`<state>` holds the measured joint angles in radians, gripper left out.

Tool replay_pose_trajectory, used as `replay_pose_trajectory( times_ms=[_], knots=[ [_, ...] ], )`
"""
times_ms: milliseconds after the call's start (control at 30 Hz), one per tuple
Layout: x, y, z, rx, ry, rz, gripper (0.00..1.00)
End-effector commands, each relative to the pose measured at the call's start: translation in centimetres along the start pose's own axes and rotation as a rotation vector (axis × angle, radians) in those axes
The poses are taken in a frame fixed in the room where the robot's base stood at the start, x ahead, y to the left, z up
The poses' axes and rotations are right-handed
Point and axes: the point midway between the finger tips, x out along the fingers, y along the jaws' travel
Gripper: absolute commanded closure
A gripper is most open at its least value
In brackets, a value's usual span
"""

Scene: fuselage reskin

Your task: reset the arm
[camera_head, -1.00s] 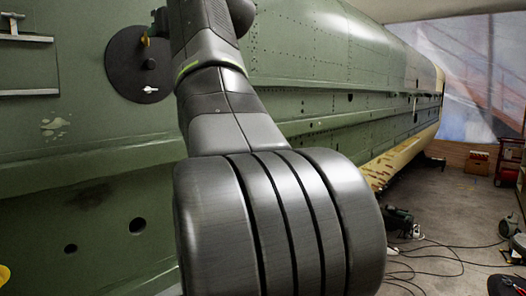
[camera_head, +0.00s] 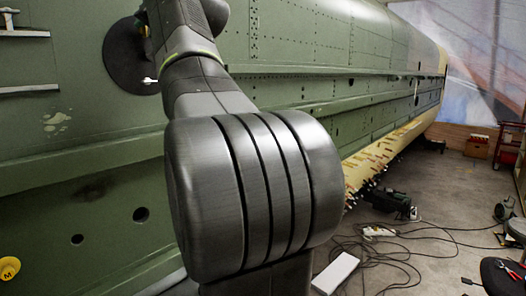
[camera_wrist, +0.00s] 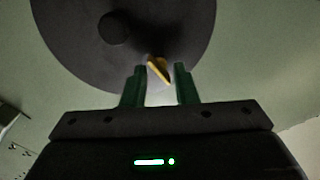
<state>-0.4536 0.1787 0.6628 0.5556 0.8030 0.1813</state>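My gripper (camera_wrist: 160,67) shows in the wrist view with its two green fingers apart. A dark round disc (camera_wrist: 190,25) on the green fuselage skin fills the upper part of that view. A small yellow tab (camera_wrist: 158,72) shows between the fingertips; I cannot tell how far beyond them it is, and nothing looks clamped. In the head view my arm crosses the middle and hides part of the same disc (camera_head: 122,66).
The green fuselage (camera_head: 330,100) runs along the left and back. A tool-like object (camera_head: 392,203), cables (camera_head: 385,255) and a white box (camera_head: 336,273) lie on the floor at right. A yellow round piece (camera_head: 9,268) is at lower left. Open floor (camera_head: 460,195) lies at the right.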

Motion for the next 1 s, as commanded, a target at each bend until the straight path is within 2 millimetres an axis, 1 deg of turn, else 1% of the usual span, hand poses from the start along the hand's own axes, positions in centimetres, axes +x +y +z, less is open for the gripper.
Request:
replay_pose_trajectory(
  times_ms=[200,433,633,1000],
  knots=[
    [0.00,-0.02,-0.05,0.179,-0.001,0.001,0.74],
    [0.00,0.00,-0.04,0.315,0.000,0.000,0.74],
    [0.01,0.03,0.01,0.358,0.000,0.000,0.74],
    [-0.10,-0.07,-0.02,0.358,0.000,0.000,0.74]
  ],
)
